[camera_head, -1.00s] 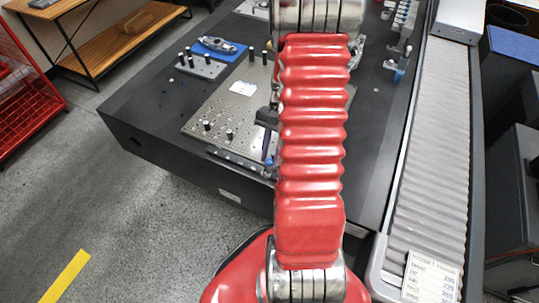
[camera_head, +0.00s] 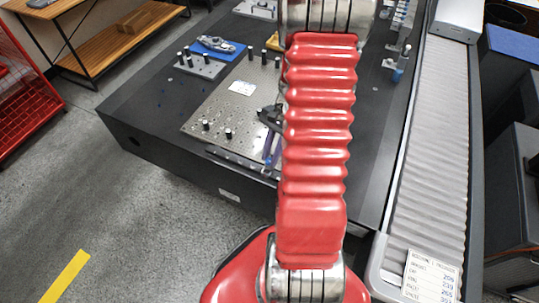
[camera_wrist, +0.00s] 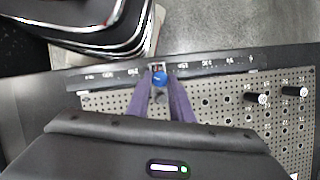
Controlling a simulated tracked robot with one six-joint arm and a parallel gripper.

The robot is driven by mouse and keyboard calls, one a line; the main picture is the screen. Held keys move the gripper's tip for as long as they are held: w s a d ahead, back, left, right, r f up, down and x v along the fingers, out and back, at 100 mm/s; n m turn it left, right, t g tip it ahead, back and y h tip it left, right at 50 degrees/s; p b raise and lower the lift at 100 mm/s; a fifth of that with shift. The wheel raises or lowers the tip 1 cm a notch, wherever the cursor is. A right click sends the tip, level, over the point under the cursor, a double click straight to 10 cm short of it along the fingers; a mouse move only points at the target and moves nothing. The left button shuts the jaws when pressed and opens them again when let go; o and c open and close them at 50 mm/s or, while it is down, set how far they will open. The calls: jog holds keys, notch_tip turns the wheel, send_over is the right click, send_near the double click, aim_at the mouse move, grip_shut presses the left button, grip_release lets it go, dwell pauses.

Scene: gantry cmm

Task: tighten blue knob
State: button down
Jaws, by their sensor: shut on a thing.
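The blue knob (camera_wrist: 159,77) sits on the dark ruled rail (camera_wrist: 215,64) along the edge of the perforated plate, in the wrist view. My gripper (camera_wrist: 161,84) has its two purple fingers around the knob and is shut on it. The fingers point at the rail from the plate side. In the head view, my gripper (camera_head: 270,160) shows just left of my red arm, low over the plate's front edge. The knob is too small and too hidden there to make out clearly.
The perforated plate (camera_head: 215,112) lies on a dark table (camera_head: 150,125) and bears several black posts. A blue pad (camera_head: 217,49) with a metal part lies farther back. A grey conveyor (camera_head: 435,140) runs along the right.

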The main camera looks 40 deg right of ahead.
jog(key=c, duration=1.6)
grip_release()
jog(key=shift+o, duration=0.2)
jog(key=v, duration=1.3)
jog(key=shift+d+r, duration=0.2)
jog(key=shift+r, duration=0.15)
